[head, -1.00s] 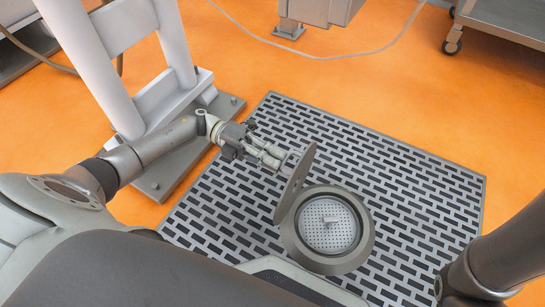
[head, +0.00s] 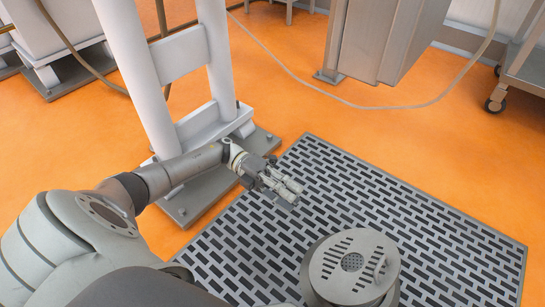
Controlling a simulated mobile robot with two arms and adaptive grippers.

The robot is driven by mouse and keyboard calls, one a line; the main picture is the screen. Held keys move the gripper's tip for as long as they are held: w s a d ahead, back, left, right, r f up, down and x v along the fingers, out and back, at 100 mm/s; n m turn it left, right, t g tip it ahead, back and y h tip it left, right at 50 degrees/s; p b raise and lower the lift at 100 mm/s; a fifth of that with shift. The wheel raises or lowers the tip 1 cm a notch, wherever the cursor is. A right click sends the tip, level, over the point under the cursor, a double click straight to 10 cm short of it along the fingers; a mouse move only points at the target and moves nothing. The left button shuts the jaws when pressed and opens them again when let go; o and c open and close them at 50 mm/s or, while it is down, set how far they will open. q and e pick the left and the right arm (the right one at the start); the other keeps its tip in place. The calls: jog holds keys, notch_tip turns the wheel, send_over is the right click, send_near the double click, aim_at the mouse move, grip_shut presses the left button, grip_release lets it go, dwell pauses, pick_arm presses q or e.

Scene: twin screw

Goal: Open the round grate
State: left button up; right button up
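The round grate (head: 350,281) is a grey slotted disc with a dotted centre and a small raised handle (head: 380,267). It lies flat over the round drain (head: 309,284) at the bottom of the head view, and the drain's inside is covered. My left gripper (head: 291,193) is above the floor grating, up and left of the round grate and apart from it. It holds nothing that I can see; how far its fingers are parted is unclear. My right gripper is out of view.
The slotted floor grating (head: 440,226) surrounds the drain. A white frame (head: 181,55) on a bolted base stands at the left, close to my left arm. A steel cabinet (head: 385,40) and a wheeled cart (head: 525,62) stand behind. A hose (head: 370,107) lies on the orange floor.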

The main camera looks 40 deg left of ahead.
pick_arm(q)
jog(key=a, duration=0.7)
jog(key=shift+w+a+r, duration=0.15)
jog(key=shift+a+r, duration=0.1)
jog(key=shift+a, duration=0.1)
